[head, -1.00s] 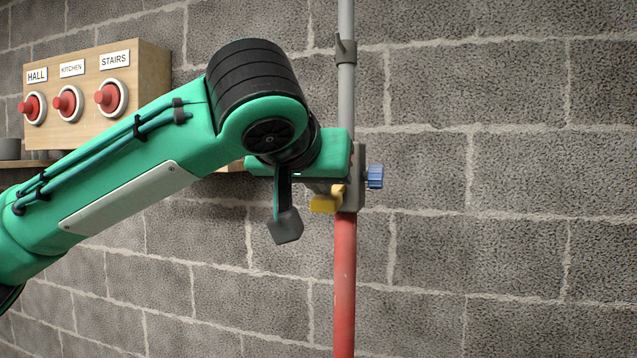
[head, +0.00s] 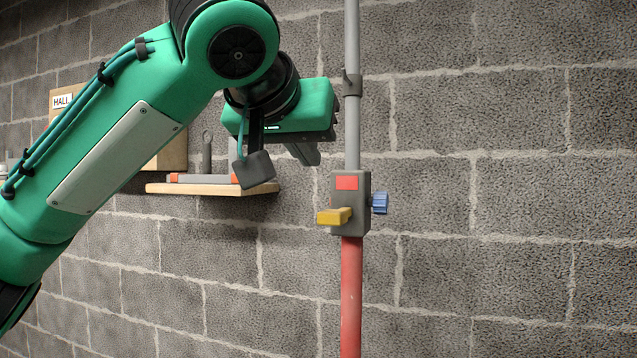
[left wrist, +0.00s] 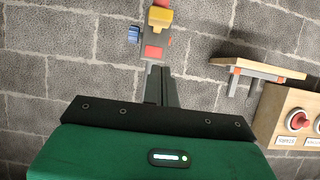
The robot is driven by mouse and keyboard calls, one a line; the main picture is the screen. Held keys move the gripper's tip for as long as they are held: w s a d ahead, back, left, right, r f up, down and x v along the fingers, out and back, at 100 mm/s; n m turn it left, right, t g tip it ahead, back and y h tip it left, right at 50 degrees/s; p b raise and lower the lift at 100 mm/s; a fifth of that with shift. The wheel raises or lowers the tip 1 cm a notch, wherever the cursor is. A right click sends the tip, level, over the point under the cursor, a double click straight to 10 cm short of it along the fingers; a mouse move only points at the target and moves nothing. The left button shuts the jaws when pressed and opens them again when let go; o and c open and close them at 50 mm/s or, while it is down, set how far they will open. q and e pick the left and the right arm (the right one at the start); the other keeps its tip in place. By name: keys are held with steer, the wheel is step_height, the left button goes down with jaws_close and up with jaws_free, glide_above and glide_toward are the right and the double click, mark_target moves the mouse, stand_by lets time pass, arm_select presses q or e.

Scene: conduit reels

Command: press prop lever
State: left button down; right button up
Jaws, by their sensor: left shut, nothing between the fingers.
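A grey housing (head: 359,222) sits on an upright pole, grey above and red below (head: 351,290). A yellow lever (head: 335,216) sticks out from its front, toward the left. A red patch (head: 347,183) is above the lever and a blue knob (head: 380,203) is on the right side. My left gripper (head: 308,153) is shut and empty, above and left of the housing, apart from the lever. In the left wrist view its fingers (left wrist: 160,88) point toward the housing, with the yellow lever (left wrist: 160,17) and blue knob (left wrist: 133,34) beyond them. My right gripper is out of view.
A wooden shelf (head: 213,189) on the block wall holds a few items behind my left arm. A wooden panel with red buttons is mostly hidden by that arm; one button (left wrist: 298,120) shows in the left wrist view. The wall right of the pole is clear.

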arm_select(q)
steer(key=s+r, duration=0.1)
steer(key=s, duration=0.1)
steer(key=shift+s+r, duration=0.35)
steer(key=shift+s, duration=0.05)
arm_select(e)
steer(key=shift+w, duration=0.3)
arm_select(q)
steer(key=shift+w+a, duration=0.1)
steer(key=shift+w, duration=0.05)
